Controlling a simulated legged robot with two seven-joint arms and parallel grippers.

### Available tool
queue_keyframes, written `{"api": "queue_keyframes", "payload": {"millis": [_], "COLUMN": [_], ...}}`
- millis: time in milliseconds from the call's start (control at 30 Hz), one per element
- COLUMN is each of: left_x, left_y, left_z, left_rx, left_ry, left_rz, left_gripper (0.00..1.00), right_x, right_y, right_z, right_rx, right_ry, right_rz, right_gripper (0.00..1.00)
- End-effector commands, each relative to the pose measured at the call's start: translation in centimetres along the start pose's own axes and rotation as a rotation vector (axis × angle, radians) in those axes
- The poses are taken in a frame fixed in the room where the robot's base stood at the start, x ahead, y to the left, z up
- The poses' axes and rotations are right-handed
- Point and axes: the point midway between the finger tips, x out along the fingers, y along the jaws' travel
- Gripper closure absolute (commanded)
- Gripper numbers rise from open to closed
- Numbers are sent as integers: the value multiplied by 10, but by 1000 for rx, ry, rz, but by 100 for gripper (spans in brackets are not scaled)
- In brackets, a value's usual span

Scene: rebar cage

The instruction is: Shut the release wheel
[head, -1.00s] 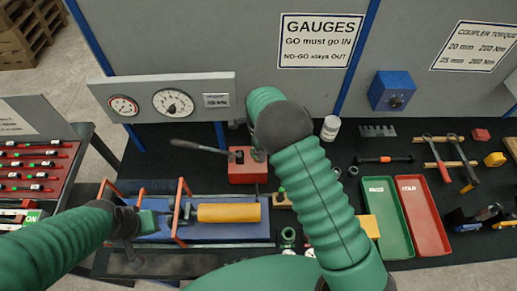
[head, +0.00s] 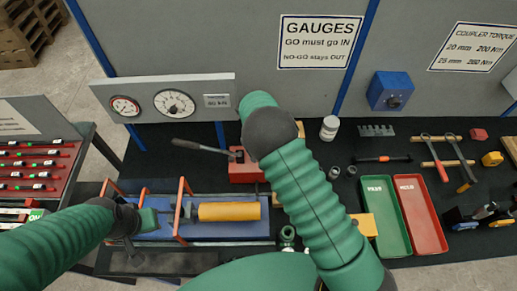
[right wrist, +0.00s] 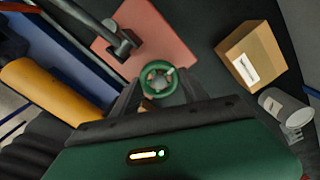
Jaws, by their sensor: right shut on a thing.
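The release wheel (right wrist: 158,78) is a small green ring beside the red pump block (right wrist: 165,35) in the right wrist view. My right gripper (right wrist: 156,88) has its two dark fingers on either side of the wheel and is shut on it. In the head view my right forearm hides the wheel and that gripper. The pump block (head: 245,173) shows there with its grey lever (head: 200,148) pointing left. My left gripper (head: 150,222) is at the left end of the blue press bed, left of the yellow cylinder (head: 229,212); its fingers are not clear.
Two round gauges, the larger one (head: 174,103) beside a small display (head: 216,100), sit on a panel behind the pump. Green (head: 386,244) and red trays (head: 423,243) stand further right.

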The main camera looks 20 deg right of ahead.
Motion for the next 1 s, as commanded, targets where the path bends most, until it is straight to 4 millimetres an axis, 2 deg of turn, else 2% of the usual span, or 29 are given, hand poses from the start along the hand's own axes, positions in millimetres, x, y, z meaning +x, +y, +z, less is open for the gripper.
{"api": "queue_keyframes", "payload": {"millis": [33,700,733,867,1000], "left_x": [-1,-2,-2,-2,-2], "left_y": [0,0,0,0,0], "left_z": [0,0,0,0,0], "left_rx": [0,0,0,0,0], "left_ry": [0,0,0,0,0], "left_rz": [0,0,0,0,0], "left_gripper": [100,100,100,100,100], "right_x": [-5,-5,-5,-4,-2], "right_y": [-4,-4,-4,-3,-2], "right_z": [5,5,5,4,2], "right_rx": [16,78,78,77,76], "right_ry": [-13,-14,-14,-11,-7], "right_rz": [-13,-12,-13,-10,-6], "right_gripper": [89,89,44,27,27]}}
